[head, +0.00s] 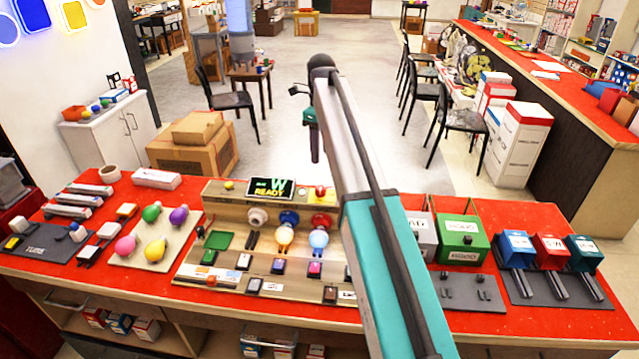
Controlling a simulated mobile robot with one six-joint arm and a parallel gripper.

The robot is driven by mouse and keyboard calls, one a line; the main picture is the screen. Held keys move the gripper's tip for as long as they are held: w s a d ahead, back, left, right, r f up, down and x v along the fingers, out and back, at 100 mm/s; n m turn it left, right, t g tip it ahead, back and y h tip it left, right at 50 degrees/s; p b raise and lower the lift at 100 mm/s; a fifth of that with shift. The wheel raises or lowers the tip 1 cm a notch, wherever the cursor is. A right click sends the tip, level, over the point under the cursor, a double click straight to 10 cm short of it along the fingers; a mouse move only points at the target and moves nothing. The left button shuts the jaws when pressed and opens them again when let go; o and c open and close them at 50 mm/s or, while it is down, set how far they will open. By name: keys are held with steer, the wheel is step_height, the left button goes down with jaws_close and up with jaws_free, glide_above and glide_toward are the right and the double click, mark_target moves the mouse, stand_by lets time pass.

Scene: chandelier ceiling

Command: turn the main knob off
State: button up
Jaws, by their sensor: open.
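No control can be read for sure as the main knob. A wooden test panel (195,262) with switches, bulbs and sockets stands on the red table. A small red knob-like part (320,191) is at its upper right. A green box (462,240) with a dark round knob and a white label stands to the right, next to a grey box (421,236); their labels are too small to read surely. My gripper (315,158) is open and empty, high beyond the panel and pointing down. My arm hides the panel's right part.
The red table (130,262) also holds a board of coloured bulbs (152,243) at left and blue, red and teal boxes (551,250) at right. A cardboard box (195,155) and black chairs (232,98) stand behind. The air around my gripper is clear.

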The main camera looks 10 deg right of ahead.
mark_target(321, 187)
steer(key=shift+f, duration=0.15)
steer(key=shift+f+p, duration=2.2)
steer(key=shift+f, duration=4.6)
steer(key=shift+c, duration=0.4)
